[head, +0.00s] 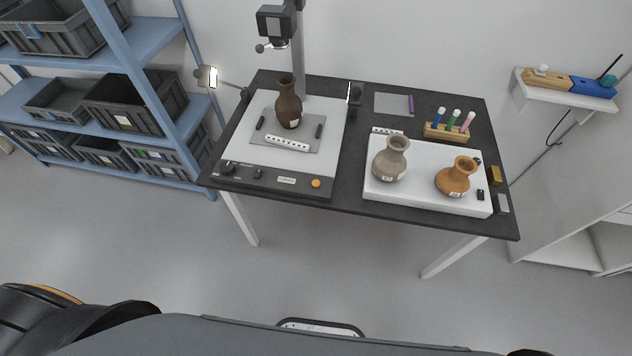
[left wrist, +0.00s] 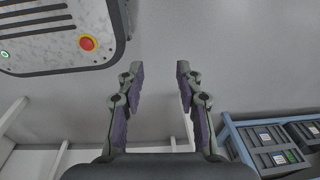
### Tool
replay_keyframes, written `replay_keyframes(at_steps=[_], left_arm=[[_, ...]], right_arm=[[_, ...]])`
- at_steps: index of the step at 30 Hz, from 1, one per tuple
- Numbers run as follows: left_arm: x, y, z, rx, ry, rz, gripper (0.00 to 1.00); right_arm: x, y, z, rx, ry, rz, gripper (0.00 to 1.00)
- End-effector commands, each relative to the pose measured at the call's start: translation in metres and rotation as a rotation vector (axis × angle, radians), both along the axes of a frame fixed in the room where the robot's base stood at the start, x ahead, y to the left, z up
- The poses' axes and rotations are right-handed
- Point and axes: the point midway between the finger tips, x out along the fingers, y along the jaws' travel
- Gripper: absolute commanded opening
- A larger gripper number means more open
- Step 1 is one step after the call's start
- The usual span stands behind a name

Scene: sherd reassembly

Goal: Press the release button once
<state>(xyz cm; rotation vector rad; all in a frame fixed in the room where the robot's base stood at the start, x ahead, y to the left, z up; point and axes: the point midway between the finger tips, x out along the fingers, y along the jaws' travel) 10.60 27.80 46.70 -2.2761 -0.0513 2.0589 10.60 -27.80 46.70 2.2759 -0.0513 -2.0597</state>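An orange round button (head: 316,183) sits at the right end of the dark front control strip of the copy stand (head: 225,150) on the table. The strip also carries a dark knob (head: 228,168), a small dark switch (head: 258,174) and a pale green display or label (head: 286,180). A brown vase (head: 289,104) stands on the stand's grey plate. My left gripper (left wrist: 160,67) is open and empty in the left wrist view, with bare floor beyond it, away from the button. Neither gripper shows in the head view.
A grey vase (head: 390,160) and an orange vase (head: 456,178) stand on a white tray (head: 420,202) at right. A tube rack (head: 446,132) is behind. A camera (head: 276,22) overhangs the stand. Blue shelving (head: 160,48) is left. Floor before the table is clear.

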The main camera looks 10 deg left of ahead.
Motion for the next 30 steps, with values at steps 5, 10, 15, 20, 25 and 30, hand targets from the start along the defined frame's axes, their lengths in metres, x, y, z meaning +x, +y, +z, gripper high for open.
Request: replay_keyframes(at_steps=[5,10,15,20,25,30], left_arm=[[-0.0002,0.0001,0.0,0.0,0.0,0.0,0.07],[-0.0003,0.0001,0.0,0.0,0.001,0.0,0.0],[-0.0003,0.0001,0.0,0.0,0.001,0.0,0.0],[-0.0003,0.0002,0.0,0.0,0.001,0.0,0.0],[-0.0003,0.0002,0.0,0.0,0.001,0.0,0.0],[-0.0002,0.0002,0.0,0.0,0.0,0.0,0.0]], right_arm=[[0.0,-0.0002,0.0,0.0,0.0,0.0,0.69],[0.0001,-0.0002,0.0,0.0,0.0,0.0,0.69],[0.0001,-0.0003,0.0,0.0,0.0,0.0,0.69],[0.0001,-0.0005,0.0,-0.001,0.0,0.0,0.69],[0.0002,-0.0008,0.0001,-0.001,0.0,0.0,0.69],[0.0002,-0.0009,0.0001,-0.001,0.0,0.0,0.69]])
